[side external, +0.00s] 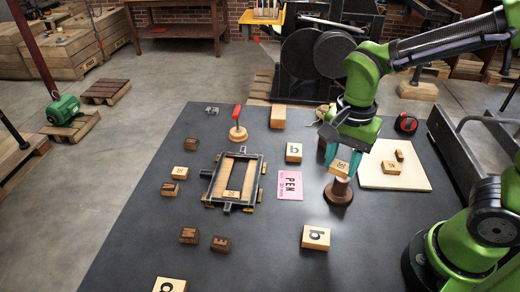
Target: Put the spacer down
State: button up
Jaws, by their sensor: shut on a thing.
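My gripper (342,160), with teal fingers, is at the right of the dark table. It is shut on a small light wooden block (340,169) with a dark mark on its face; I cannot tell for sure that this is the spacer. The block shows directly over a dark brown round-based piece (339,190); whether they touch is unclear. A dark metal frame (208,187) with a wooden bed lies left of my gripper, with a small marked block (232,195) at its near end.
A cream board (375,179) with a marked block (391,167) and a small brown piece (399,155) lies right of my gripper. Bare table surrounds the card.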

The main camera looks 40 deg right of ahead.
jog(key=w+d+m, duration=0.3)
jog(key=d, duration=0.3)
jog(key=w+d+m, duration=0.3)
jog(key=d, duration=0.3)
jog(key=m, duration=0.7)
send_over(376, 155)
notch_tip(376, 155, down, 9)
jog(key=shift+s+r, duration=0.1)
jog(key=shift+f, duration=2.35)
jog(key=shift+f, duration=0.1)
jog(key=o, duration=0.7)
jog(key=shift+o, duration=0.2)
